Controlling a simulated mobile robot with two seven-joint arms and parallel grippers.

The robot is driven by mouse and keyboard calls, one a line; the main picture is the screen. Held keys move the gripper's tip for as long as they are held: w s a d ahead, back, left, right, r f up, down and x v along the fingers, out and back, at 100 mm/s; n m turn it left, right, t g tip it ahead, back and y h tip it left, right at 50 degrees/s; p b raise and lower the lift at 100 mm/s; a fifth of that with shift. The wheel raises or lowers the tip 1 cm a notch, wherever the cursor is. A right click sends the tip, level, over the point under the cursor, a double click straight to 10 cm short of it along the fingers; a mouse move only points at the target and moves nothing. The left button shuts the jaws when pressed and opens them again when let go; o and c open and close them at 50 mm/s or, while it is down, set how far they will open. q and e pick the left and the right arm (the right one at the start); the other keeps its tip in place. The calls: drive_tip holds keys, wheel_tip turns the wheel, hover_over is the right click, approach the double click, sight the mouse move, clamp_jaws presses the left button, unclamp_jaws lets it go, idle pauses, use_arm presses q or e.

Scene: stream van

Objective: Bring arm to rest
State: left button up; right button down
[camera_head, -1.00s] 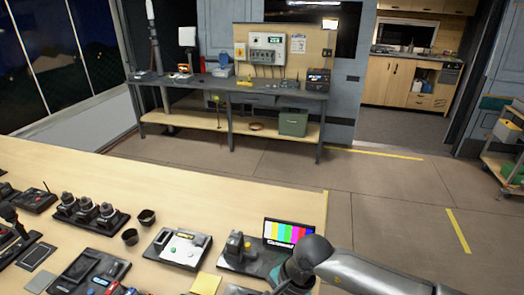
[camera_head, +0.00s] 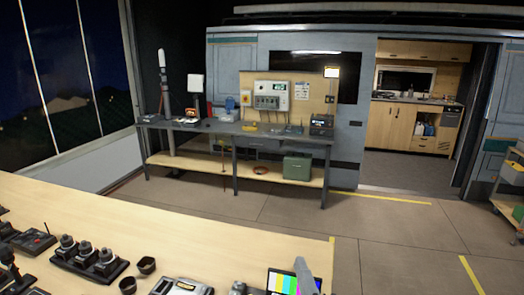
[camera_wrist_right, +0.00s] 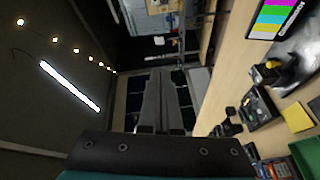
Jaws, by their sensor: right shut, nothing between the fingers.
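My right gripper (camera_head: 301,265) shows at the bottom edge of the head view, as a grey finger shape in front of the small colour-bar monitor (camera_head: 282,282). In the right wrist view the two long grey fingers (camera_wrist_right: 165,85) lie together, shut and empty. They point past the table, with nothing touching their tips. The table (camera_wrist_right: 232,80) lies to the right of the fingers in that view, which is turned sideways. The rest of the right arm is out of the head view. My left gripper is in neither view.
The wooden table (camera_head: 180,235) holds a row of black knobbed units (camera_head: 88,257), two dark cups (camera_head: 146,265) and a white panel device (camera_head: 180,286). A workbench (camera_head: 235,135) stands beyond open floor (camera_head: 290,215). A cart (camera_head: 510,185) stands at the far right.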

drive_tip(key=s+d+f+m+g+h, duration=0.3)
drive_tip(key=s+d+f+m+g, duration=0.1)
drive_tip(key=d+f+m, duration=0.25)
drive_tip(key=s+d+f+m+g, duration=0.1)
drive_tip(key=s+f+m+g, duration=0.4)
drive_tip(key=s, duration=0.4)
drive_tip(key=s+d+f+m+g, duration=0.1)
drive_tip(key=s+f+m+g, duration=0.35)
drive_tip(key=s+f, duration=0.45)
drive_tip(key=s+f+n+g+b, duration=0.2)
drive_tip(key=f+b, duration=0.8)
drive_tip(key=f, duration=2)
drive_tip(key=s+d+f+g+b, duration=0.1)
drive_tip(key=s+d+f+b, duration=0.2)
drive_tip(key=s+f+b, duration=0.5)
drive_tip(key=s+f, duration=0.8)
drive_tip(key=f, duration=0.5)
drive_tip(key=shift+y, duration=0.3)
drive_tip(key=shift+s, duration=0.1)
